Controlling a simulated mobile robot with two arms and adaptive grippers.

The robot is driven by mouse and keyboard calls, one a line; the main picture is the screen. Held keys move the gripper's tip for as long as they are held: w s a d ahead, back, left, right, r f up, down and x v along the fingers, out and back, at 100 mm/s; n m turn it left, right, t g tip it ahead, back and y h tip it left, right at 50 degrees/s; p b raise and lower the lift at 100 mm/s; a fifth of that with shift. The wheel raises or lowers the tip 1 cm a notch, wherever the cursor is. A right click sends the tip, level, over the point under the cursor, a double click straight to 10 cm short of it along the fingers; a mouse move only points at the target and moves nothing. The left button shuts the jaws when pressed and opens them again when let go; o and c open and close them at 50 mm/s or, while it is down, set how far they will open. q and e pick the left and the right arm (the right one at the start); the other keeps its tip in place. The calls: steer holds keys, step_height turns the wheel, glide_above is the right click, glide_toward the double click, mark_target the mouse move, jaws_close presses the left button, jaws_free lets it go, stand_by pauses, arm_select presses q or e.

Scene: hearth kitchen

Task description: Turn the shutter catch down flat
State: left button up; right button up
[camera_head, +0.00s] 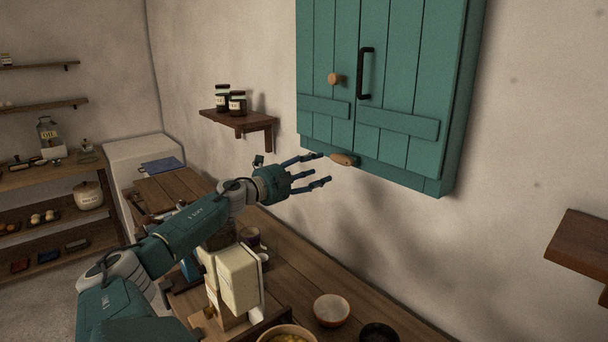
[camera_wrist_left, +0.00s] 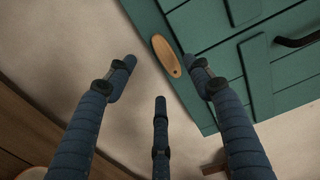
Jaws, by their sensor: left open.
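The shutter catch (camera_head: 344,159) is a small oval wooden piece at the lower edge of the teal shutters (camera_head: 392,70). In the head view it lies close to level, tilted slightly down to the right. In the left wrist view the catch (camera_wrist_left: 167,56) shows between the spread fingers, tilted along the shutter's edge. My left gripper (camera_head: 322,168) is open and empty, just left of the catch. Its upper fingertip comes close to the catch; I cannot tell whether they touch. My right gripper is not in view.
A black handle (camera_head: 366,73) and a round wooden knob (camera_head: 336,79) are on the shutters. A small shelf with jars (camera_head: 237,103) is on the wall at left. Below, the wooden counter (camera_head: 300,262) holds a bowl (camera_head: 331,310) and cream-coloured boxes (camera_head: 238,280).

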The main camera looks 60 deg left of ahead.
arm_select(q)
steer(key=s, duration=0.4)
steer(key=shift+d+r, duration=0.1)
steer(key=shift+d, duration=0.1)
stand_by(0.6)
